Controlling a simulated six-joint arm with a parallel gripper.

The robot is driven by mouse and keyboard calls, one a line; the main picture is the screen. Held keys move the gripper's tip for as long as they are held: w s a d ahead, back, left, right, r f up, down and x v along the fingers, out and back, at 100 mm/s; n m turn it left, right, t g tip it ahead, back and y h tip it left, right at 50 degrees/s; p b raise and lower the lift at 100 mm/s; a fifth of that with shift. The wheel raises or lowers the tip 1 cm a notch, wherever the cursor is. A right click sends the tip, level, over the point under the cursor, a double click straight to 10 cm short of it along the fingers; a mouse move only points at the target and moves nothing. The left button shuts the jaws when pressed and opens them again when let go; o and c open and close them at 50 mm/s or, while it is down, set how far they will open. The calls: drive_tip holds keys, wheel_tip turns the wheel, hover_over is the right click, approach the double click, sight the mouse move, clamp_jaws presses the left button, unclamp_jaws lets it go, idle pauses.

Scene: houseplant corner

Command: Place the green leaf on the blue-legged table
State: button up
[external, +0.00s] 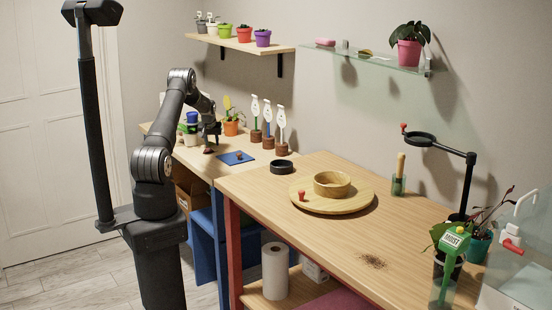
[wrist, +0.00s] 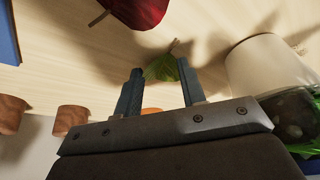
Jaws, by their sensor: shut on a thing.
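The green leaf (wrist: 164,68) shows in the wrist view between the two fingertips of my gripper (wrist: 157,85). The fingers stand some way apart, with the leaf between them and its tip pointing up the picture. In the external view my gripper (external: 212,131) is over the back part of the blue-legged table (external: 222,174), whose pale wood top also fills the wrist view (wrist: 60,75). The leaf cannot be made out in the external view. Whether it touches the top is unclear.
A dark red leaf (wrist: 138,10) lies near the fingers. A blue mat (external: 231,160), an orange pot (external: 231,128) and several sign stakes with brown bases (external: 268,143) are close by. A white cylindrical thing (wrist: 262,72) is right of the fingers. The red-legged table (external: 300,236) adjoins.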

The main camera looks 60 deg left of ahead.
drive_tip(key=shift+f, duration=0.15)
drive_tip(key=o, duration=1)
drive_tip(key=shift+c, duration=0.2)
drive_tip(key=v, duration=1.2)
drive_tip(key=x, duration=1.1)
drive_tip(key=shift+w+a+f, duration=0.1)
drive_tip(key=shift+a+f, duration=0.05)
drive_tip(key=shift+f, duration=0.15)
drive_tip(key=shift+r, duration=1.3)
